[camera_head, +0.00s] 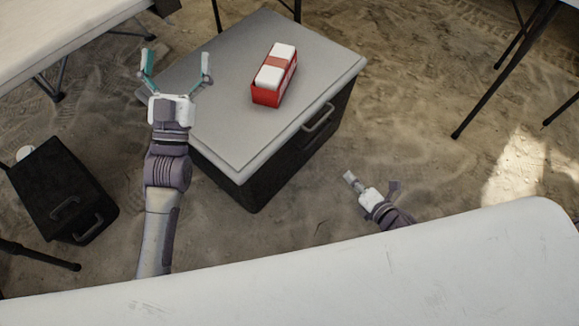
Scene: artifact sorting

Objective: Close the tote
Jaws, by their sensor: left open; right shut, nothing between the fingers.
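The tote (300,158) is a black box with a grey lid (225,95) on top, standing on the sandy ground. The lid lies flat over it and no gap shows from here. A handle (318,118) is on its right-facing side. My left gripper (178,68) is open and empty, over the lid's left part in the picture; whether it touches the lid I cannot tell. My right gripper (349,176) is shut and empty, to the right of the tote and apart from it.
A red and white box (274,75) rests on the lid. A smaller black case (62,190) stands on the ground at left. A white surface (400,275) spans the front edge. A table (60,35) is at top left, and table legs stand at top right.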

